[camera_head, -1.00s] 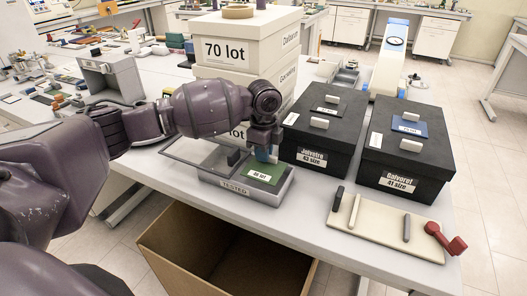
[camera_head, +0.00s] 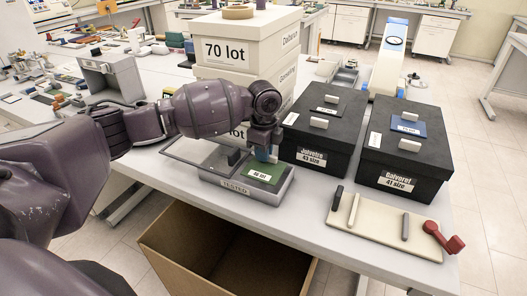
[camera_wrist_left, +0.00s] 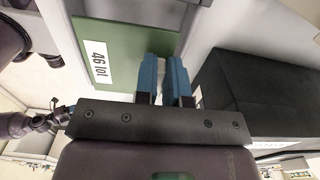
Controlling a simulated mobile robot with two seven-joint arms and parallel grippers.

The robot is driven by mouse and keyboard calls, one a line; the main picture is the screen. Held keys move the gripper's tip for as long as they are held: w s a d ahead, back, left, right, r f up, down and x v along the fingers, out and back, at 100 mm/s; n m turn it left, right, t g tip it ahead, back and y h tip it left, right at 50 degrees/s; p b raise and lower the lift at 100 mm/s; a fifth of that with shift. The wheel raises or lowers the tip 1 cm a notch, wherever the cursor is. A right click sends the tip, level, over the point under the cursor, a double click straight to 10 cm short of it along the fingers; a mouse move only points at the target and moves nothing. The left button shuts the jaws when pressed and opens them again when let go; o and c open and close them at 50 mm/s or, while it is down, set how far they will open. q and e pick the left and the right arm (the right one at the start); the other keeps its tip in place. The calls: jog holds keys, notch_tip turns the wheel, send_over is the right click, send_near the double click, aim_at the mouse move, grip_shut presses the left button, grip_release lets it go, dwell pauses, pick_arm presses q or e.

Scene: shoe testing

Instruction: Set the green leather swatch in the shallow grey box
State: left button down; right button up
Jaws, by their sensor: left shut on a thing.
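The green leather swatch (camera_head: 257,170), with a white label, is at the shallow grey box (camera_head: 236,189) marked TESTED. It looks nearly flat, within the rim or just above it; I cannot tell whether it touches the bottom. My left gripper (camera_head: 267,154) is over its far edge, blue fingertips down, and is shut on it. In the left wrist view the swatch (camera_wrist_left: 120,36) shows its "46 lot" label beside the blue fingers (camera_wrist_left: 168,80); the grasped edge is mostly hidden. My right gripper is not in view.
Stacked white boxes (camera_head: 240,54) stand behind the grey box. Two black shoe boxes (camera_head: 325,140) are to its right. A beige board (camera_head: 383,236) with tools lies at front right. An open cardboard box (camera_head: 180,255) is below the table's front edge.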

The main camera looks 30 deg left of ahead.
aim_at(264, 164)
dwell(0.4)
pick_arm(q)
jog(key=shift+f, duration=0.4)
jog(key=shift+f, duration=0.3)
dwell(0.3)
jog(key=shift+f, duration=0.35)
jog(key=shift+f, duration=0.85)
jog(key=shift+f, duration=0.3)
jog(key=shift+f+b, duration=0.3)
jog(key=shift+f, duration=0.05)
